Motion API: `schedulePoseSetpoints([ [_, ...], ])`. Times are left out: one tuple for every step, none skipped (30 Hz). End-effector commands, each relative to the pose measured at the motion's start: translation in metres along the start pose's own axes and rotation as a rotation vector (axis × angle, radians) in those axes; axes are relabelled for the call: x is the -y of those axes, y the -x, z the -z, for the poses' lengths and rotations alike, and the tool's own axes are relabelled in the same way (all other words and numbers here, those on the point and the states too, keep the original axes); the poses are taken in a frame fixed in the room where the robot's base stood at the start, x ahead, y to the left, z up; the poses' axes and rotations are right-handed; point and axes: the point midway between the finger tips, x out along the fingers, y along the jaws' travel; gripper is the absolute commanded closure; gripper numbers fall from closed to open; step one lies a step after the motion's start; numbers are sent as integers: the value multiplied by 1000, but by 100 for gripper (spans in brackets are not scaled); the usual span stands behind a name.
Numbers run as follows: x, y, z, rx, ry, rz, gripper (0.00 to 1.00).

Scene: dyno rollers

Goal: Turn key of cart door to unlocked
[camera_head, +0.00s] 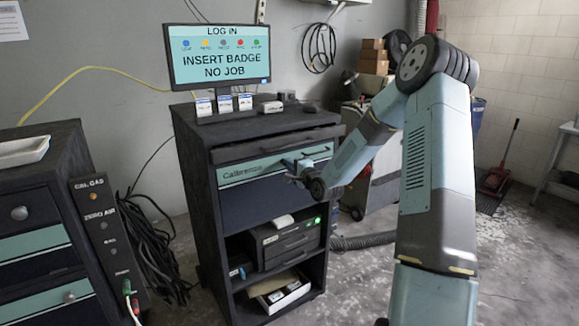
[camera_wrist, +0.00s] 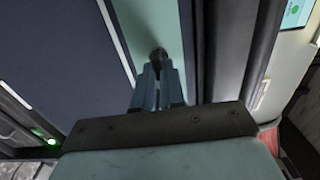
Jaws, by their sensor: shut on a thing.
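The cart (camera_head: 185,150) is dark with a monitor on top. Its front has a teal band (camera_head: 240,172) lettered "Calibrence" over a dark navy door panel (camera_head: 262,202). My gripper (camera_head: 297,174) is at the right part of the teal band. In the wrist view the two fingers of my gripper (camera_wrist: 159,80) are closed around the key, whose small brownish round end (camera_wrist: 158,54) shows between and just beyond their tips, against the teal band (camera_wrist: 150,25). In the head view my gripper hides the key. The key's turn angle cannot be told.
A monitor (camera_head: 218,55) reads "INSERT BADGE NO JOB". Below the door an open shelf holds a dark device (camera_head: 285,240) with a green light. A drawer cabinet (camera_head: 40,225) stands at left, with a yellow cable above. Floor to the right of the cart is partly clear.

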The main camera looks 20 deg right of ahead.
Motion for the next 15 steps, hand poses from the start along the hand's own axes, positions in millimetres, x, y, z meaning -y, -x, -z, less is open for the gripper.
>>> schedulePoseSetpoints([
  [-4, 2, 4, -8, -2, -7, 100],
  [-4, 2, 4, -8, -2, -8, 100],
  [-4, 2, 4, -8, -2, -8, 100],
  [-4, 2, 4, -8, -2, -8, 100],
  [-4, 2, 4, -8, -2, -8, 90],
  [-4, 2, 4, -8, -2, -8, 86],
  [-3, 2, 4, -8, -2, -8, 83],
  [-3, 2, 4, -7, -2, -7, 80],
  [-3, 1, 4, -7, -1, -6, 76],
  [-3, 1, 3, -6, -1, -6, 73],
  [-2, 1, 3, -6, -1, -5, 70],
  [-2, 1, 3, -5, -1, -5, 67],
  [-2, 1, 2, -5, 0, -4, 65],
  [-2, 1, 2, -4, 0, -4, 65],
  [-2, 1, 2, -4, 0, -4, 65],
])
